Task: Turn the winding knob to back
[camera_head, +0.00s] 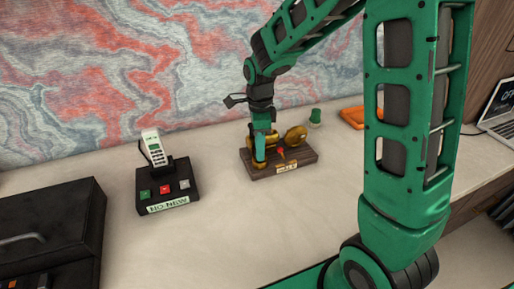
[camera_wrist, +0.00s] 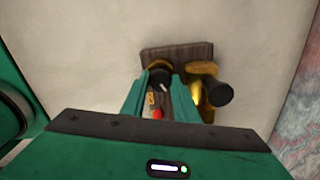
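A brass device stands on a dark wooden base (camera_head: 310,158) on the desk. The winding knob (camera_wrist: 161,78), black with a white mark, sits on a round brass mount at the base's left end; in the head view my gripper hides it. My gripper (camera_head: 259,159) points down over that end. In the wrist view my gripper's fingers (camera_wrist: 160,84) stand apart on both sides of the knob; I cannot tell whether they press on it. A brass cylinder with a black end (camera_wrist: 219,94) and a small red part (camera_wrist: 157,114) are beside it.
A black box with colored buttons and a white handset (camera_head: 154,148) stands left of the device. A dark case (camera_head: 50,235) is at the front left. A green cup-like object (camera_head: 315,117), an orange tray (camera_head: 352,117) and a laptop (camera_head: 500,112) lie to the right. The desk between is clear.

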